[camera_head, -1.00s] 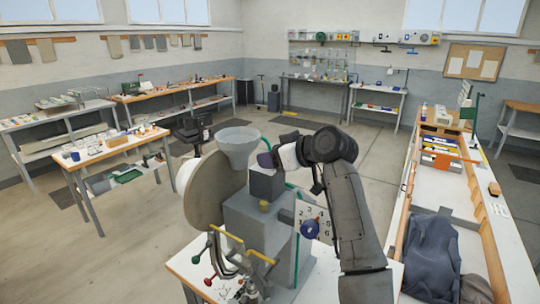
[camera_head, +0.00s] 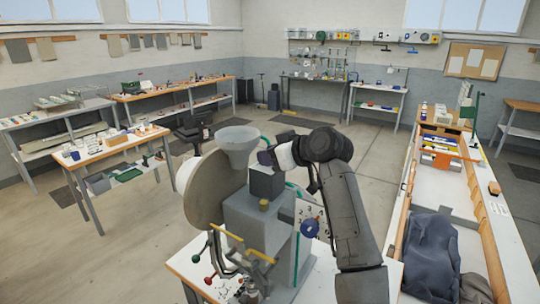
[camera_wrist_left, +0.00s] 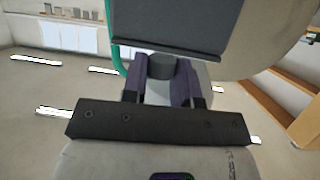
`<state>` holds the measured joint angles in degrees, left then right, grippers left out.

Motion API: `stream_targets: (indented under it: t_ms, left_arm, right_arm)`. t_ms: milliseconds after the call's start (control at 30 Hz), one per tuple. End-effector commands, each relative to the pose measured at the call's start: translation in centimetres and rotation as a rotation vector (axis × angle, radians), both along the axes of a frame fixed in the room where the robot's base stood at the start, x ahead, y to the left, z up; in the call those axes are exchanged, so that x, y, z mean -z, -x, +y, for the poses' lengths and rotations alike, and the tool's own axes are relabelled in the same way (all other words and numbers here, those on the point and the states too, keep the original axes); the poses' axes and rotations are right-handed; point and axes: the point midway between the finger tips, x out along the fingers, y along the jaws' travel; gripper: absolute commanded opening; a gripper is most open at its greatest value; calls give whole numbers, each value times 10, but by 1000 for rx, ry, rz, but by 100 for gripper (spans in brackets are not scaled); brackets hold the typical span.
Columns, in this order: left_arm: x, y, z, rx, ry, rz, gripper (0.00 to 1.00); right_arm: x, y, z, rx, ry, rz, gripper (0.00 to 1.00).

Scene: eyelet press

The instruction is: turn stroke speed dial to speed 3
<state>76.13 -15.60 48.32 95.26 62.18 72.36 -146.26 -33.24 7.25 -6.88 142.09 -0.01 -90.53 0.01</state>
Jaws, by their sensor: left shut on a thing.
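The grey press stands at the front middle, with a dark box (camera_head: 266,182) on top. My left gripper (camera_head: 267,157) is at this box. In the left wrist view its purple fingers (camera_wrist_left: 163,82) are shut on a dark grey round knob (camera_wrist_left: 161,67) beside the box's dark face (camera_wrist_left: 180,25). In the head view the knob is hidden. A blue knob (camera_head: 310,228) sits on a pale numbered plate (camera_head: 304,211) on the press's right side, clear of the gripper. My arm partly covers the plate. No speed setting or pointer can be read. My right gripper is not in view.
A grey funnel (camera_head: 238,143) and a large round guard (camera_head: 205,188) stand left of the box. A long bench (camera_head: 400,215) runs along the right. Open floor lies behind the press.

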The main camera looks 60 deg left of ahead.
Motion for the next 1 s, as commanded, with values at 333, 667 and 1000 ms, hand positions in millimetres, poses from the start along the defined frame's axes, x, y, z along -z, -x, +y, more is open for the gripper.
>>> stream_targets:
  t_ms: [333,667,1000]
  left_arm:
    - [-5,-1,0,-68,0,3,4]
    - [-7,-3,2,-333,1,5,4]
    - [-5,-4,4,-622,0,2,4]
  right_arm:
    - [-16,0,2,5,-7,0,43]
    - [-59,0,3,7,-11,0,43]
    - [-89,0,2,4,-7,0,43]
